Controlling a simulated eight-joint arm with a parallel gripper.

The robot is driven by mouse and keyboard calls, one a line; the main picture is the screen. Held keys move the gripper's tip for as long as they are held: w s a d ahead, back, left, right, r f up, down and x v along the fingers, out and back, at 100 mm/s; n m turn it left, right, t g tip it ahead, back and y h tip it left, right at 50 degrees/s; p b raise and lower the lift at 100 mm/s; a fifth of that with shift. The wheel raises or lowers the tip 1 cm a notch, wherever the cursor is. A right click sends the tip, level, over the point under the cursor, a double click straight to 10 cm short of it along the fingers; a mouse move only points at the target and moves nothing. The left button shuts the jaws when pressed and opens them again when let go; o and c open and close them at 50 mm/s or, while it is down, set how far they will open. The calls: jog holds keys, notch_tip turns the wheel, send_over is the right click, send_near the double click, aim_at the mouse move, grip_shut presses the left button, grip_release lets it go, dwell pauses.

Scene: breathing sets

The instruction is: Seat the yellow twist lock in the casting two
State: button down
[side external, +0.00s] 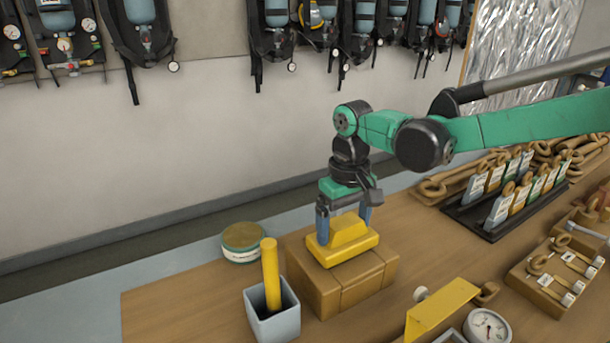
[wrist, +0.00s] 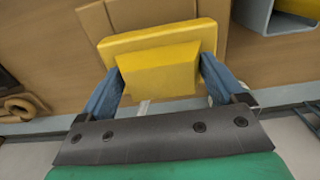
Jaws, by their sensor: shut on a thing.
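The yellow twist lock (side external: 342,247) is a stepped piece with a wide flange and a narrower raised top. My gripper (side external: 344,222) is shut on its raised part, with one blue finger on each side; the same grip shows in the wrist view (wrist: 158,80). The twist lock is at the top of a brown block (side external: 355,287), roughly level. The block may be the casting, but no number shows on it. The lock covers the middle of the block's top, so I cannot tell whether it touches, or is seated in, the block.
Left of the block stand a grey-blue open box (side external: 272,322) holding a yellow rod (side external: 270,275) and a round tin (side external: 243,242). Right are a yellow bracket (side external: 440,307), a gauge (side external: 487,327) and a tag rack (side external: 505,195). Breathing sets hang on the wall behind.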

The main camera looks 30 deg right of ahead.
jog(key=shift+f, duration=0.35)
grip_release()
jog(key=shift+r, duration=2.8)
jog(key=s+d+f+t, duration=0.1)
jog(key=s+d+t, duration=0.6)
jog(key=s, duration=0.2)
jog(key=shift+s+f, duration=0.15)
